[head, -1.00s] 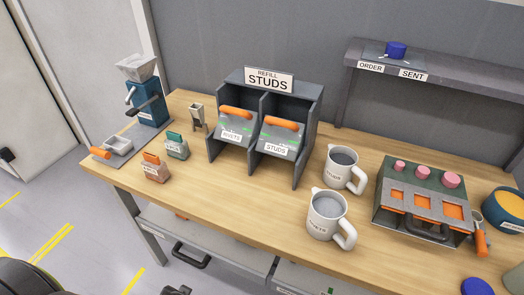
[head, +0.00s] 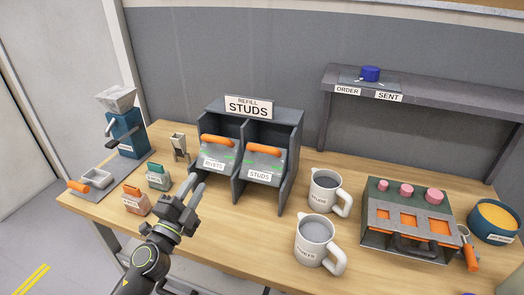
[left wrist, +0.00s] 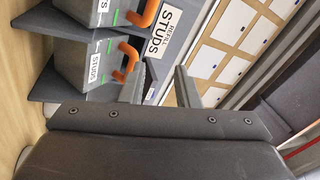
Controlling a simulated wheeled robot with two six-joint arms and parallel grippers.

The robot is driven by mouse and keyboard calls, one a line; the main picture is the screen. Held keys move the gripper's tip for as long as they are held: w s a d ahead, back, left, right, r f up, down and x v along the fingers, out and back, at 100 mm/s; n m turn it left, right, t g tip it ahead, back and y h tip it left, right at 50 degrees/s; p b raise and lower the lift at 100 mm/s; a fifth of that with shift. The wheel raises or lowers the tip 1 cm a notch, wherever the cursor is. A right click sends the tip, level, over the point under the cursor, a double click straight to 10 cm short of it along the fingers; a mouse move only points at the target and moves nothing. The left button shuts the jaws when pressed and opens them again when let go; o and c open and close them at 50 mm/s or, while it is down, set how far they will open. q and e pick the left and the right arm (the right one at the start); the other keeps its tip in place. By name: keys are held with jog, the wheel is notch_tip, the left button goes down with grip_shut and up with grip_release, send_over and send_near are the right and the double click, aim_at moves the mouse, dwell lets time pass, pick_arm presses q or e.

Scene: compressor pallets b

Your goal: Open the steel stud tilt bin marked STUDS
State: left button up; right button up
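The tilt bin marked STUDS (head: 262,163) sits in the right bay of the dark grey rack (head: 280,195). It is grey with an orange handle (head: 266,150) along its top front, and it looks closed. The bin marked RIVETS (head: 215,152) is beside it on the left, also with an orange handle. My left gripper (head: 193,188) is in front of and left of the rack, below the RIVETS bin in the picture, its fingers apart and empty. In the left wrist view the STUDS bin (left wrist: 90,68) lies left of the fingers, not touched. My right gripper is not in view.
Two white mugs (head: 325,192) stand right of the rack, near a fixture with orange pockets (head: 408,222). Small tagged boxes (head: 135,200), a scoop tray (head: 97,180) and a blue hopper machine (head: 126,130) are at the left. A raised shelf (head: 430,105) stands behind.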

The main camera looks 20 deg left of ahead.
pick_arm(q)
jog(key=w+d+f+m+g+h, duration=0.1)
jog(key=w+d+m+g+h, duration=0.2)
jog(key=d+m+h, duration=0.35)
jog(key=m+p, duration=0.2)
send_near(260, 151)
jog(key=shift+h, duration=0.25)
jog(key=x, duration=1.1)
jog(key=shift+w+a+f, duration=0.1)
jog(key=shift+a+f, duration=0.05)
jog(key=shift+f, duration=0.05)
grip_shut()
